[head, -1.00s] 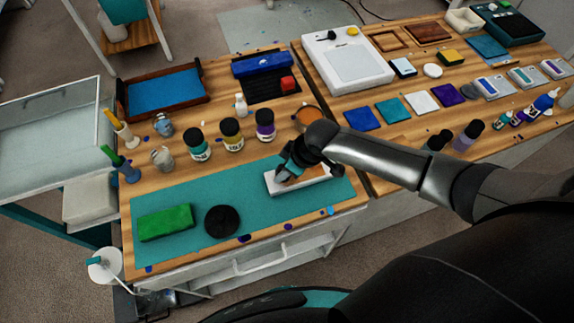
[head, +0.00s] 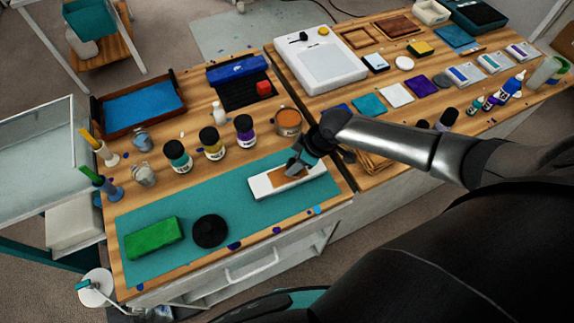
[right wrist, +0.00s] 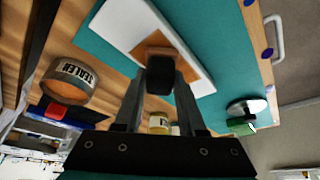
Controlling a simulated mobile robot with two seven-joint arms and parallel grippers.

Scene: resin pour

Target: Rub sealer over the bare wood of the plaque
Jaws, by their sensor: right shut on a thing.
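The plaque (head: 262,189) is a white board with a brown bare-wood patch (head: 288,174) in its middle; it lies on the right part of the teal mat. The right wrist view shows its white face (right wrist: 118,22). My right gripper (head: 298,166) is over the patch, shut on a small dark pad (right wrist: 160,75). The pad covers part of the brown wood (right wrist: 158,40); I cannot tell if it touches. An orange-brown sealer tin (head: 288,121) stands just behind the mat; its label shows in the right wrist view (right wrist: 70,80). My left gripper is not in view.
On the teal mat (head: 215,262) a green block (head: 153,238) and a black round thing (head: 210,231) lie left of the plaque. Several paint jars (head: 212,143) stand behind it. The mat's middle is clear.

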